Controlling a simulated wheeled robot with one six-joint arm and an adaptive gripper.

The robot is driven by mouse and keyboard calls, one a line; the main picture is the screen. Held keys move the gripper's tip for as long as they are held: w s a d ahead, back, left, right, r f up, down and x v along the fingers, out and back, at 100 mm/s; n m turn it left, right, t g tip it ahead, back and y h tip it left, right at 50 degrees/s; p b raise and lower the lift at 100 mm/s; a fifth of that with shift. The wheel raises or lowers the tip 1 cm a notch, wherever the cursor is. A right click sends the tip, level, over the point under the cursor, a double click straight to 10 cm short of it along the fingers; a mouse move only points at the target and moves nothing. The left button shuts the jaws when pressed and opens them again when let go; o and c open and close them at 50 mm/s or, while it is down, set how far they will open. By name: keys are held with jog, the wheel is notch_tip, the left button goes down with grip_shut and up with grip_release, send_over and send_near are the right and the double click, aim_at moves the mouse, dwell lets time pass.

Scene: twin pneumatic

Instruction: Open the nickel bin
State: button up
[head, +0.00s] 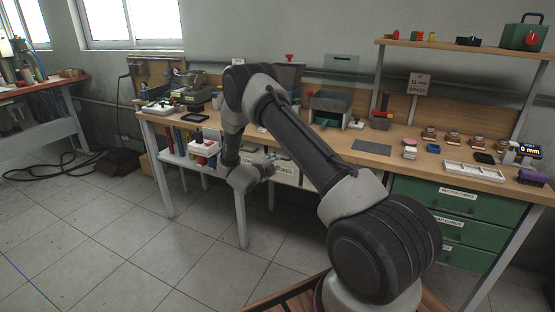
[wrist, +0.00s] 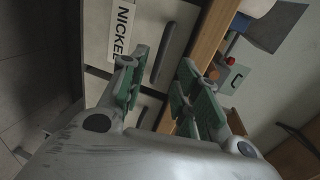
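The nickel bin is a pale, drawer-like front under the workbench, with a white NICKEL label and a dark bar handle (wrist: 162,54). In the wrist view the bin front (wrist: 150,20) is ahead of my gripper (wrist: 165,62). My gripper is open, with its green-padded fingers on either side of the handle in the picture. Nothing shows between the pads except the handle beyond; I cannot tell whether they touch it. In the head view the bin (head: 287,171) is partly hidden by my arm, and my gripper (head: 271,160) is close to its front. The bin looks shut.
The workbench top (head: 330,143) is above the bins, and its wooden edge (wrist: 208,40) runs close beside my right finger. Green drawers (head: 450,200) are to the right. A shelf with small items (head: 190,160) is to the left. The tiled floor in front is clear.

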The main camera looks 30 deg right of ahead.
jog(key=x, duration=0.7)
jog(key=shift+w+d+f, duration=0.1)
jog(key=shift+d, duration=0.05)
grip_shut()
